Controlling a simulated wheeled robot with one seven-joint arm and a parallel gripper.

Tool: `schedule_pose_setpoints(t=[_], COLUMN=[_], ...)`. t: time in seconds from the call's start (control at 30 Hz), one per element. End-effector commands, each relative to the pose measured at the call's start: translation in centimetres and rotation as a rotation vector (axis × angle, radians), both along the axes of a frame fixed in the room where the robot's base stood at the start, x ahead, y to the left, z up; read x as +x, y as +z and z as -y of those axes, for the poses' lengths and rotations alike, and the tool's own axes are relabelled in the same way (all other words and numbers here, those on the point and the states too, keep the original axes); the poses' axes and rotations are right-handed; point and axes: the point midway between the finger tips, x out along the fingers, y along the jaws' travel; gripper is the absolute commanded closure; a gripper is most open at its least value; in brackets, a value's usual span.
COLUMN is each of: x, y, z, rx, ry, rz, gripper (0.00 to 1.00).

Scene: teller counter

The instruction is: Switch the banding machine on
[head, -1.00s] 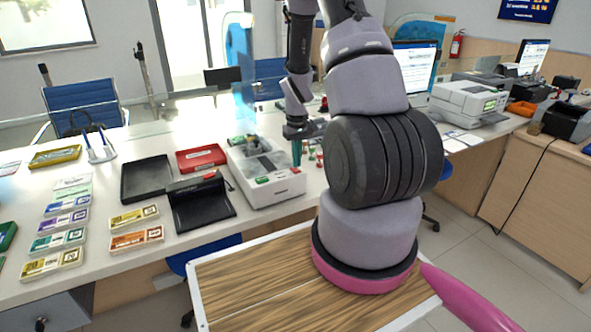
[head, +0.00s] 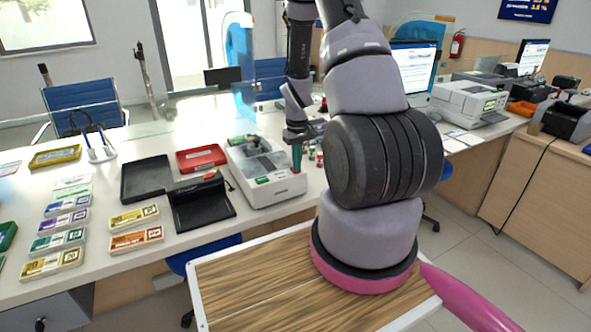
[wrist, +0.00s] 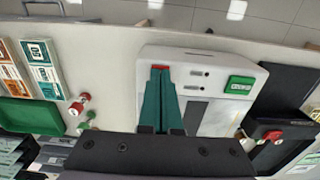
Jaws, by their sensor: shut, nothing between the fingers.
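The banding machine, which I take to be the white box-shaped machine (head: 279,194), stands on the counter left of my arm. It also shows in the wrist view (wrist: 210,119), with a green panel (wrist: 240,86) and small dark slots on its face. A red switch or button (wrist: 160,67) shows right at my fingertips, partly covered by them. My gripper (head: 297,170) has teal fingers that are shut and empty, pointing down at the machine's front right corner. In the wrist view the fingers (wrist: 161,78) reach over the machine's face. I cannot tell whether the tips touch the red part.
A black device (head: 203,213) with a red part stands left of the machine. A red box (head: 201,158) and a black tray (head: 146,180) lie behind. Banknote bundles (head: 136,238) lie further left. Small red and green items (wrist: 80,103) stand beside the machine.

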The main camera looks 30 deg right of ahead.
Motion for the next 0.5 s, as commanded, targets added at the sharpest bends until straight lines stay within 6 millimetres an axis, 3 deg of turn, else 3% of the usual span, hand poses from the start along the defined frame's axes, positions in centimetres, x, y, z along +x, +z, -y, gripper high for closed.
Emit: schedule_pose_setpoints(t=[0.2, 0.5], x=[0.0, 0.1], y=[0.1, 2.4], z=[0.0, 0.0], rx=[0.0, 0.0], ry=[0.0, 0.0], rz=[0.001, 0.002], gripper=[1.0, 1.0])
